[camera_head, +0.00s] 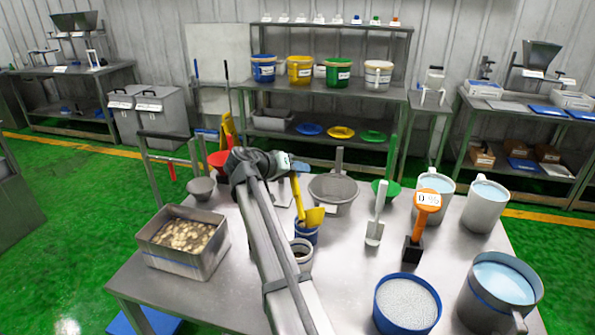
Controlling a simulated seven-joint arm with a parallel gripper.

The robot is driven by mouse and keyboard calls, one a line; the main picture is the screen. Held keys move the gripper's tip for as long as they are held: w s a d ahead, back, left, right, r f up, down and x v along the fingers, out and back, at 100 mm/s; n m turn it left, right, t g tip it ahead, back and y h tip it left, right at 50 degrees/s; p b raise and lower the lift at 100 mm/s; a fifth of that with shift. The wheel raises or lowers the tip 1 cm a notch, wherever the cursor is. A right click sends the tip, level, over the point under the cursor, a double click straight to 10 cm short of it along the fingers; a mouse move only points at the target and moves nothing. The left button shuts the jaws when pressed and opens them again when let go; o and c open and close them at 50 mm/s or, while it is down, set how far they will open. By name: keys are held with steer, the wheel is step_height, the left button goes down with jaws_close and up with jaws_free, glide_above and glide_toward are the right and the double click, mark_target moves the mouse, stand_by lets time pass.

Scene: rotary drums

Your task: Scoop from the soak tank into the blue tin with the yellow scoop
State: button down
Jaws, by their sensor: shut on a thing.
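The yellow scoop (314,215) hangs head down from my gripper (294,172), which is shut on its handle. The scoop's head is at the mouth of a small blue tin (307,237) near the middle of the table. I cannot tell whether it is inside the tin or just above it, or whether it holds anything. The soak tank looks to be the square steel tank (190,264) at the left, with pale lumps in brownish liquid. My arm partly covers the area left of the tin.
On the steel table (347,290), a pale-rimmed pot (301,257) stands in front of the tin. A mesh strainer (333,190) is behind it. A white scoop (376,225), an orange-handled tool (425,205), a granule tub (405,325) and several liquid-filled jugs crowd the right.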

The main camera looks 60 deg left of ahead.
steer(key=shift+w+a+f+n+g+h, duration=0.2)
steer(key=shift+a+f+n+h, duration=0.15)
steer(key=shift+a+f, duration=0.25)
steer(key=shift+w+a+f+n+g+h, duration=0.15)
steer(key=shift+a+f+n+h, duration=0.2)
steer(key=shift+a+f, duration=0.25)
stand_by(1.8)
steer(key=shift+w+a+f+n+g+h, duration=0.1)
steer(key=shift+a+f+n+g+h, duration=0.05)
steer(key=shift+a+f+n+h, duration=0.35)
steer(key=shift+w+a+f+n+g+h, duration=0.1)
steer(key=shift+a+f+n+h, duration=0.15)
steer(key=shift+a+f, duration=0.35)
stand_by(1.7)
steer(key=shift+d, duration=0.15)
steer(key=s+d+r+m+t+y, duration=0.2)
steer(key=d+m, duration=0.3)
steer(key=d, duration=0.3)
steer(key=s+d+r+m+t+y, duration=0.2)
steer(key=d+r+m+t+y, duration=0.1)
steer(key=d, duration=0.4)
steer(key=shift+d+r+m+t+y, duration=0.35)
steer(key=shift+r+m+y, duration=0.5)
steer(key=shift+y, duration=0.3)
